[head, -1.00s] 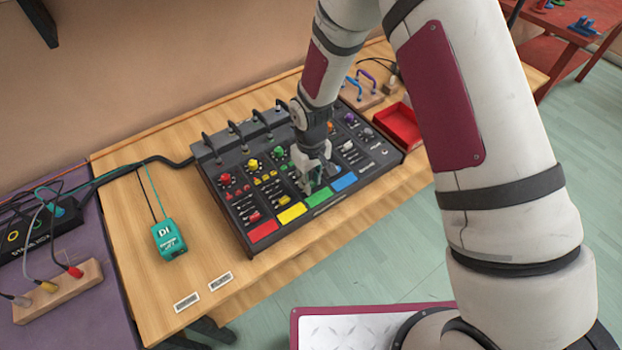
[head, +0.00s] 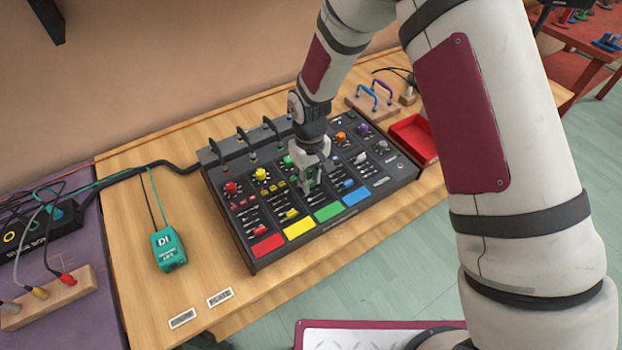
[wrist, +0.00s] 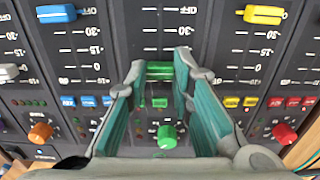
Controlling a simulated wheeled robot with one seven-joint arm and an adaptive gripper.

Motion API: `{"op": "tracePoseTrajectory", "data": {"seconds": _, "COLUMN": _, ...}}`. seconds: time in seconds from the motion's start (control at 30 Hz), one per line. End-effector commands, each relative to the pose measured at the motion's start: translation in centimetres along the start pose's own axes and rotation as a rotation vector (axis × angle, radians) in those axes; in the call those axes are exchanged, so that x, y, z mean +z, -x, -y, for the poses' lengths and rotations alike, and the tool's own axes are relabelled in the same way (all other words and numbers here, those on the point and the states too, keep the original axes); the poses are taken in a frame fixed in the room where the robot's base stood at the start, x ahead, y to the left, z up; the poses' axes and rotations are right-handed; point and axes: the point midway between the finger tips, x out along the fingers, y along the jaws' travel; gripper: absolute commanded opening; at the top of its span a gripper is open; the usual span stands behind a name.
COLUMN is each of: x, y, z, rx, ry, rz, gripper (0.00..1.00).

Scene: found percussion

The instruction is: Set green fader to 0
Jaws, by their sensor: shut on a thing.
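The green fader (wrist: 160,70) sits between my fingertips in the wrist view, far from the OFF end of its slot and towards the green knob (wrist: 167,136). My gripper (wrist: 160,76) is shut on this fader's cap. The scale marks beside it are partly hidden by my fingers, so I cannot read its exact value. In the head view my gripper (head: 311,186) is over the green channel of the mixer (head: 257,262), above the green pad (head: 328,212), and covers the fader.
The blue fader (wrist: 57,13) and yellow fader (wrist: 263,14) stand near OFF on either side. Small coloured buttons and knobs lie close to my fingers. A red tray (head: 413,135) stands right of the mixer; a teal DI box (head: 168,250) lies left.

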Motion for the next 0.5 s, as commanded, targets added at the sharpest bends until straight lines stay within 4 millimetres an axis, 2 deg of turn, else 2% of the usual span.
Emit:
{"op": "tracePoseTrajectory", "data": {"seconds": 0.03, "x": 0.04, "y": -0.02, "z": -0.01, "rx": 0.000, "ry": 0.000, "rz": 0.001, "gripper": 0.28}}
{"op": "tracePoseTrajectory", "data": {"seconds": 0.1, "x": 0.04, "y": -0.02, "z": -0.02, "rx": 0.000, "ry": 0.000, "rz": 0.001, "gripper": 0.42}}
{"op": "tracePoseTrajectory", "data": {"seconds": 0.37, "x": 0.05, "y": 0.00, "z": -0.01, "rx": 0.000, "ry": 0.000, "rz": 0.001, "gripper": 0.42}}
{"op": "tracePoseTrajectory", "data": {"seconds": 0.5, "x": -0.04, "y": 0.66, "z": -0.03, "rx": 0.000, "ry": 0.000, "rz": -0.002, "gripper": 0.42}}
